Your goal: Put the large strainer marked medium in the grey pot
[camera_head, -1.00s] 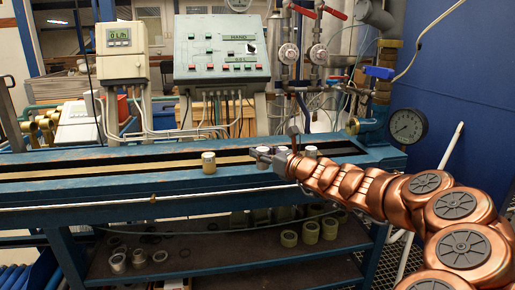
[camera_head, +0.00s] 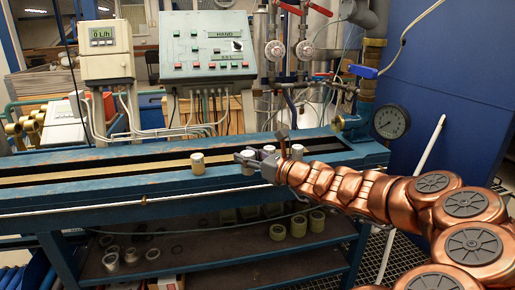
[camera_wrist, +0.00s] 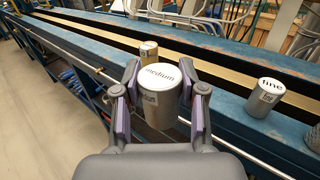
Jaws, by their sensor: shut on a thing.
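The large strainer marked "medium" (camera_wrist: 160,82) is a grey cylinder with a white lettered top, upright between the fingers of my gripper (camera_wrist: 158,105). In the head view my gripper (camera_head: 254,160) is shut on the same strainer (camera_head: 248,164), at the front side of the bench's slot. Its underside is partly hidden, so I cannot tell whether it touches the bench. A strainer marked "fine" (camera_wrist: 268,94) stands on the bench to the right. I cannot make out the grey pot with certainty in either view.
A beige-sided cylinder (camera_head: 197,164) stands on the bench (camera_head: 120,185) left of my gripper; it also shows in the wrist view (camera_wrist: 148,50). Another cylinder (camera_head: 296,152) stands right. Several rings and cylinders lie on the lower shelf (camera_head: 215,255). A gauge (camera_head: 390,122) is at the right end.

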